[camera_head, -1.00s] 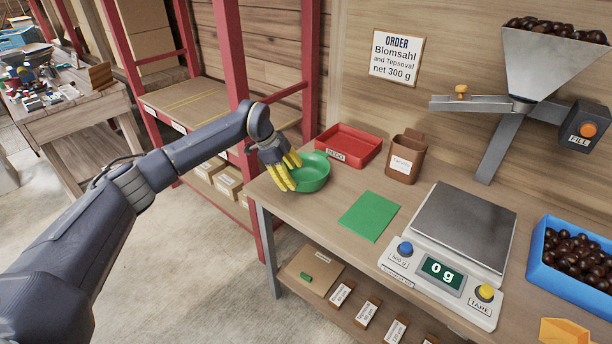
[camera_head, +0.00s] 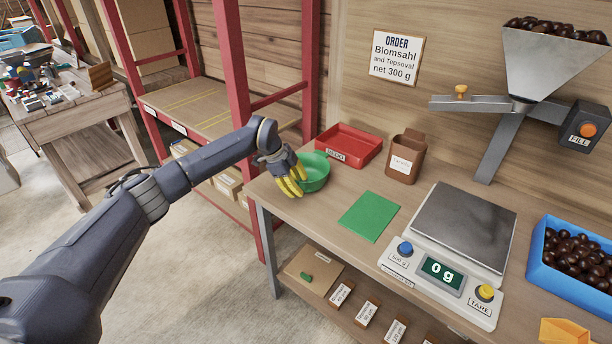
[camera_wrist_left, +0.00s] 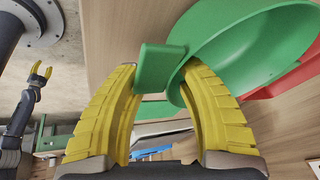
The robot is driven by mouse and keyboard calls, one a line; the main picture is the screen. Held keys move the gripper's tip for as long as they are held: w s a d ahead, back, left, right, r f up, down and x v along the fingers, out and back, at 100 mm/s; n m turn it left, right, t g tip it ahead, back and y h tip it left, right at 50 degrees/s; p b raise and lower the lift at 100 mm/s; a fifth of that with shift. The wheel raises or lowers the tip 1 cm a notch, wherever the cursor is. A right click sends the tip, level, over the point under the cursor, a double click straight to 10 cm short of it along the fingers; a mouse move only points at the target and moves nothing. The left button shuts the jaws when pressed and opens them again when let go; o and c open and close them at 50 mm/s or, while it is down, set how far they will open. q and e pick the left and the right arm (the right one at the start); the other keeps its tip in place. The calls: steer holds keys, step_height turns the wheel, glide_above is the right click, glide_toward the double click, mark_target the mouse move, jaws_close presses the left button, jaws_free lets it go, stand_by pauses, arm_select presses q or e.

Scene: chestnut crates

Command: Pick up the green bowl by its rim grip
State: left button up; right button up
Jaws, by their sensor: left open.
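The green bowl (camera_head: 318,172) stands at the left end of the bench, partly hidden behind my left gripper (camera_head: 299,184). In the left wrist view the bowl (camera_wrist_left: 250,45) fills the upper right, and its flat green rim grip (camera_wrist_left: 158,68) sticks out between the tips of my open yellow fingers. The right finger overlaps the bowl's edge in that view; I cannot tell if it touches. My right gripper (camera_wrist_left: 41,71) shows small at the left of the wrist view, with its fingers apart and empty.
A red tray (camera_head: 348,146) and a brown labelled container (camera_head: 406,158) stand behind the bowl. A green mat (camera_head: 369,216), the scale (camera_head: 464,228) reading 0 g and a blue crate (camera_head: 534,262) of chestnuts lie to the right. A red rack post (camera_head: 237,80) rises left of the bench.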

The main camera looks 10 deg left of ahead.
arm_select(q)
jaws_close()
stand_by(0.6)
